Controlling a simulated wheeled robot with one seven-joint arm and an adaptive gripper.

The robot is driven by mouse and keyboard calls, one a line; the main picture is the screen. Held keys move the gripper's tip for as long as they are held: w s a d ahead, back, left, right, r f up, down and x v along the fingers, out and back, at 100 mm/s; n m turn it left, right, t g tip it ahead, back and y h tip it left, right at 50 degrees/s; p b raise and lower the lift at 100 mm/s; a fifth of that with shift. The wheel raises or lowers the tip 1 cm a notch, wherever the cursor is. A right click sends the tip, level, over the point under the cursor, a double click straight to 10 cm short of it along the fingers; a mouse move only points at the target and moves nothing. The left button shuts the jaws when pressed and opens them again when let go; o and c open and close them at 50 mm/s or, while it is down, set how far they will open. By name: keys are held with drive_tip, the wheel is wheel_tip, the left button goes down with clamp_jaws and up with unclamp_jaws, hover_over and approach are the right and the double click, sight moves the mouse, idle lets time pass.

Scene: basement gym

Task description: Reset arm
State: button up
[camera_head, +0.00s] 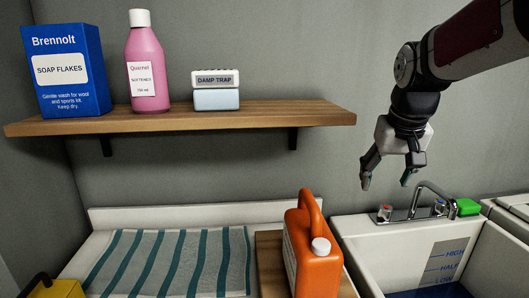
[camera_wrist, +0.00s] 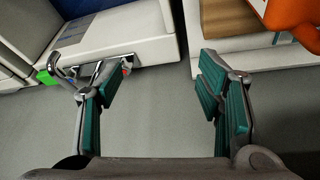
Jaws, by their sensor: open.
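My gripper (camera_head: 387,182) hangs from my arm at the upper right, fingers pointing down, in front of the grey wall. It is open and empty, above and a little left of the sink's tap. In the wrist view my gripper (camera_wrist: 160,100) shows two spread fingers with teal pads and nothing between them. An orange jug (camera_head: 313,250) with a white cap stands on a wooden surface below and left of the gripper. Part of the jug also shows in the wrist view (camera_wrist: 290,18).
A wooden shelf (camera_head: 200,118) holds a blue soap flakes box (camera_head: 70,72), a pink softener bottle (camera_head: 146,68) and a damp trap tub (camera_head: 216,92). A sink (camera_head: 365,250) with a chrome tap (camera_head: 420,205) and green block (camera_head: 468,207) is below right. A striped towel (camera_head: 165,262) lies left.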

drive_tip(key=s+a+f, duration=0.1)
drive_tip(key=s+a, duration=0.2)
drive_tip(key=s, duration=0.6)
drive_tip(key=s+a+f+n+p, duration=0.1)
drive_tip(key=s+a, duration=0.2)
drive_tip(key=s, duration=0.5)
drive_tip(key=s+a+f+n+y+p, duration=0.1)
drive_tip(key=s+a, duration=0.2)
drive_tip(key=s, duration=0.6)
drive_tip(key=shift+s+a, duration=0.3)
drive_tip(key=shift+a, duration=0.05)
drive_tip(key=w+d+r+m+b, duration=0.1)
drive_tip(key=w+d+r, duration=0.1)
drive_tip(key=w, duration=0.6)
drive_tip(key=w+d+r+m+b, duration=0.1)
drive_tip(key=w+d+b, duration=0.15)
drive_tip(key=w, duration=0.45)
drive_tip(key=m+g+h+b, duration=0.1)
drive_tip(key=m+h+b, duration=0.2)
drive_tip(key=m+b, duration=0.25)
hover_over(386, 207)
drive_tip(key=s+a, duration=0.3)
drive_tip(key=s, duration=0.1)
wheel_tip(386, 207, down, 12)
drive_tip(key=shift+m, duration=0.35)
drive_tip(key=x, duration=1.3)
drive_tip(key=shift+w+a, duration=0.2)
drive_tip(key=shift+w, duration=0.1)
